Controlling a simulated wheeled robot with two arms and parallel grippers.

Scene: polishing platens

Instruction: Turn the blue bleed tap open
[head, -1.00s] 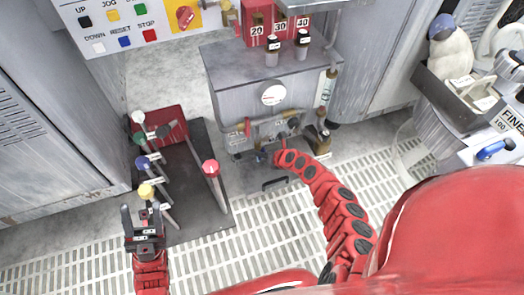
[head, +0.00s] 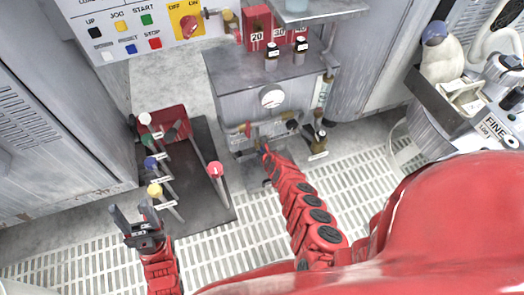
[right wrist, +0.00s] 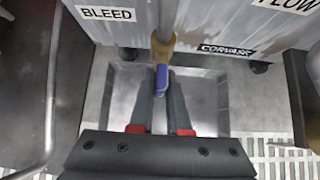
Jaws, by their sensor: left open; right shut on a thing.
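The blue bleed tap (right wrist: 161,77) shows in the right wrist view, a short blue handle on a brass body (right wrist: 163,48). It hangs from the front of a grey metal tank, right of the BLEED label (right wrist: 106,13). My right gripper (right wrist: 161,92) is shut on the blue handle, one dark finger on each side. In the head view my right gripper (head: 263,152) is small and low at the tank's front, and the tap is too small to make out there. My left gripper (head: 132,212) is open and empty at the lower left, below the yellow-topped lever.
The grey tank (head: 228,104) carries a round gauge (head: 272,97) and small bottles on top. Left of it, levers with coloured knobs, one red (head: 215,168), stand on a dark plate. Below the tap is a grey tray (right wrist: 205,92). The floor is white grating.

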